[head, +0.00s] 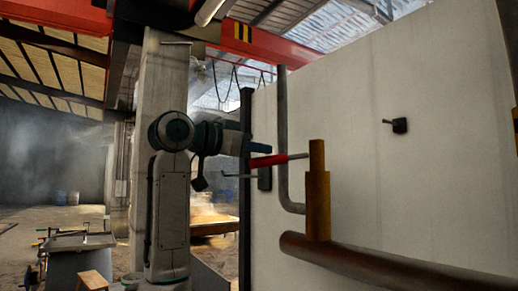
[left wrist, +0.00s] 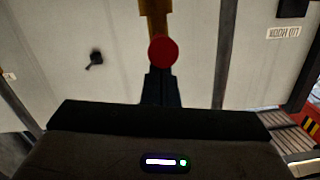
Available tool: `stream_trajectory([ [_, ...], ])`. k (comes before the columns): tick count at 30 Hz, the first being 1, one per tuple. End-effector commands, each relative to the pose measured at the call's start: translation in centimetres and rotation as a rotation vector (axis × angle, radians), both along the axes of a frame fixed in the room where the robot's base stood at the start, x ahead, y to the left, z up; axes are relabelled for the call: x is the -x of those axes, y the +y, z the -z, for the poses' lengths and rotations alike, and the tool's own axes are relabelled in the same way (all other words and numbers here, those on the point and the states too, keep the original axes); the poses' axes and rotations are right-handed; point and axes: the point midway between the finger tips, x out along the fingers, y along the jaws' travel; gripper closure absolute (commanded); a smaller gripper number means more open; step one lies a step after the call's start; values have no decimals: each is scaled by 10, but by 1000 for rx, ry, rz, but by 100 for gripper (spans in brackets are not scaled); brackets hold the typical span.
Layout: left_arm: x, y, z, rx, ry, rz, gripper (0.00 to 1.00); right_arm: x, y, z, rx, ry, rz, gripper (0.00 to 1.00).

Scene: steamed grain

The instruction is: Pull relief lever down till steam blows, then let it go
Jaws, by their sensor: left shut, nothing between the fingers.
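The relief lever (head: 268,160) has a red grip on a thin rod. It sticks out to the left, close to level, from an upright brass valve body (head: 318,195). In the left wrist view the grip's round red end (left wrist: 163,52) shows just beyond my fingers, with part of the brass body (left wrist: 156,12) behind it. My left gripper (head: 262,147) is shut and empty, just above the red grip in the head view. Its dark fingers (left wrist: 162,88) are together in the left wrist view. I cannot tell whether they touch the lever. No steam shows at the valve.
A thick brown pipe (head: 400,268) runs below the valve, and a grey pipe (head: 283,130) rises behind it. A pale wall (head: 430,180) closes the right side. A dark wall fixture (head: 399,125) juts from it. A workbench (head: 80,242) stands at lower left.

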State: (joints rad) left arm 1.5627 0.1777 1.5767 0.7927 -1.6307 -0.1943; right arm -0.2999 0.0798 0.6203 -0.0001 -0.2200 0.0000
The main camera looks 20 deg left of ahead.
Motion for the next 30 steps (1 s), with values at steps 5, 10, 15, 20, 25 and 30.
stream_trajectory([
  [5,0,0,10,39,-50,0,100,0,0,17,0,0,0,64],
  [10,0,0,10,62,-79,0,100,0,1,22,-1,0,0,64],
  [15,0,0,14,86,-108,0,100,0,1,29,-1,0,0,64],
  [20,0,0,18,111,-140,0,100,0,1,37,-1,0,0,64],
  [25,-1,0,26,159,-203,0,100,0,1,53,-1,1,0,64],
  [30,-2,-1,39,201,-255,0,100,0,1,74,-1,0,0,64],
])
